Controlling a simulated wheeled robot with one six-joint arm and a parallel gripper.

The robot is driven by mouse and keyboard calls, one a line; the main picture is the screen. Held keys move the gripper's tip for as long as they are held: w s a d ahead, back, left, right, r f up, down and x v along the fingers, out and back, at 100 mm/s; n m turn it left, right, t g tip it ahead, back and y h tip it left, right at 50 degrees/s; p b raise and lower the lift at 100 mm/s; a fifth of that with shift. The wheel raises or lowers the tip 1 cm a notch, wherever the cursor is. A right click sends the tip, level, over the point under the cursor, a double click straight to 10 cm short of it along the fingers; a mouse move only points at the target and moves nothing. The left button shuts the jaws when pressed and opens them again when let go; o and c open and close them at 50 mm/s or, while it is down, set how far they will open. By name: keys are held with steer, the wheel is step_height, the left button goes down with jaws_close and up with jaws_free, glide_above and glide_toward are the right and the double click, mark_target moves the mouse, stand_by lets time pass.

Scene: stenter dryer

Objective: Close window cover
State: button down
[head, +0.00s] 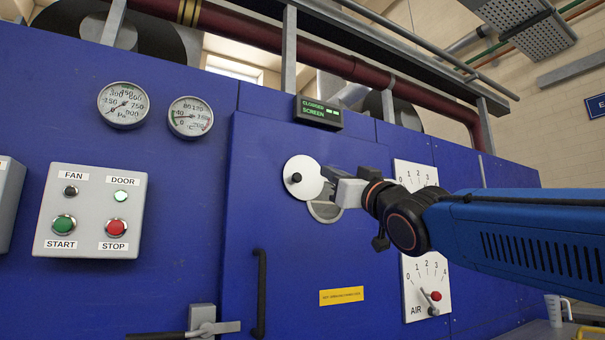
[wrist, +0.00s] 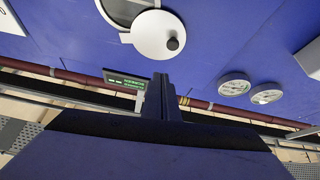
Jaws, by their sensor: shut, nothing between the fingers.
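The window cover (head: 303,178) is a white round disc with a black knob (head: 296,178) on the blue dryer door (head: 290,245). It sits up and left of the round window (head: 325,210), overlapping only part of it, so some glass shows. In the wrist view the cover (wrist: 155,38) and the partly uncovered window (wrist: 122,10) show at the top. My gripper (head: 335,185) is shut and empty, at the right side of the cover in the head view. Whether it touches the cover I cannot tell. In the wrist view my gripper (wrist: 161,82) points toward the door.
A control box (head: 90,212) with buttons and two gauges (head: 122,104) are on the left. A small lit screen (head: 319,112) is above the door. A black handle (head: 259,293) is below left of the cover. Dial panels (head: 427,287) stand right, partly behind my arm.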

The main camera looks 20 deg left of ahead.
steer(key=w+a+r+y, duration=0.1)
steer(key=w+a+r, duration=0.3)
steer(key=a+r, duration=0.35)
steer(key=shift+n+g, duration=0.4)
steer(key=shift+w+a+f, duration=0.15)
steer(key=shift+a+f, duration=0.05)
steer(key=shift+f, duration=0.6)
steer(key=shift+w+a+f, duration=0.1)
steer(key=shift+a+f, duration=0.15)
steer(key=shift+f, duration=0.5)
steer(key=shift+w+a+f, duration=0.15)
steer(key=shift+a+f, duration=0.05)
steer(key=shift+f, duration=0.6)
steer(key=shift+f+n, duration=0.15)
steer(key=shift+n, duration=0.15)
steer(key=n+g, duration=1.1)
steer(key=n, duration=0.8)
glide_toward(308, 187)
step_height(308, 187, down, 5)
steer(key=w+a, duration=0.2)
steer(key=shift+w, duration=0.2)
steer(key=shift+a+f, duration=0.1)
steer(key=shift+f, duration=0.05)
